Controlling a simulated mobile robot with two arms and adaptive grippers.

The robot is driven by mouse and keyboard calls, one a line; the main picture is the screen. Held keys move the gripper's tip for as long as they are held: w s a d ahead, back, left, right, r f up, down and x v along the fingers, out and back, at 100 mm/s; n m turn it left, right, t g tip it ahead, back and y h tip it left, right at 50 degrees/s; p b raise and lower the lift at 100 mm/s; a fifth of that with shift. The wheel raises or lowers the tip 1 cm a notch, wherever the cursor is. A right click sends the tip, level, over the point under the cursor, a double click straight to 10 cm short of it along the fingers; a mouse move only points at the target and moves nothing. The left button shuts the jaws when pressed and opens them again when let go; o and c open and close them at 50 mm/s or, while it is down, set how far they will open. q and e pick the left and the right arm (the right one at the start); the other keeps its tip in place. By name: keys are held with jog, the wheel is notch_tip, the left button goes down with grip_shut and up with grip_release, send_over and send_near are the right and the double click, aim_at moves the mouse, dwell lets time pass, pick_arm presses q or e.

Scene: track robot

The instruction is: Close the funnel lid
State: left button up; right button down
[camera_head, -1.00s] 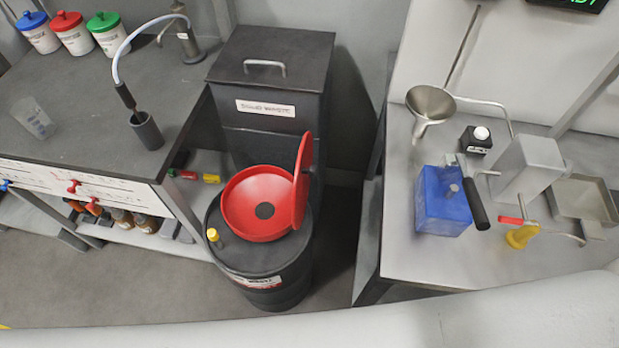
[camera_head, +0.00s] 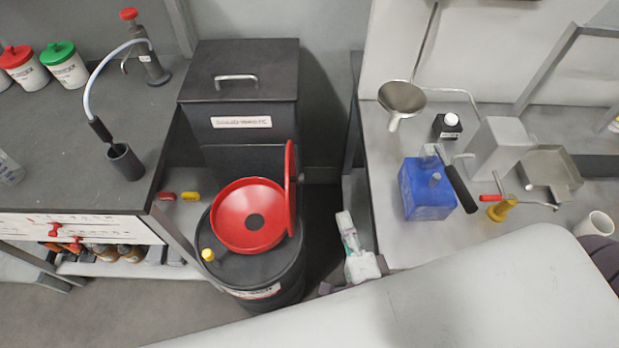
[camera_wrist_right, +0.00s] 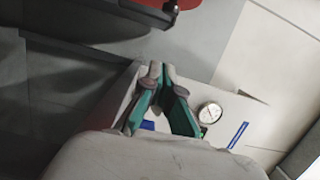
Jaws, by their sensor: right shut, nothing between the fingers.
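The red funnel (camera_head: 232,222) sits on top of a black drum (camera_head: 279,272) in the head view. Its red lid (camera_head: 291,190) stands upright on the funnel's right side, so the funnel is open. My right gripper (camera_head: 344,222) is to the right of the drum, apart from the lid, in the gap before the right bench. In the right wrist view my right gripper (camera_wrist_right: 159,68) shows its fingertips together with nothing between them. A piece of the red funnel (camera_wrist_right: 186,4) shows at the top of that view. My left gripper is not in view.
A dark solid-waste bin (camera_head: 240,80) stands behind the drum. Dark floor lies between drum and right bench.

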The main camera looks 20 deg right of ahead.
jog(key=w+a+p, duration=0.3)
jog(key=w, duration=0.7)
jog(key=shift+w+a+p, duration=0.15)
jog(key=shift+a+p, duration=0.1)
jog(key=shift+p, duration=0.05)
jog(key=shift+f, duration=0.1)
jog(key=shift+d, duration=0.1)
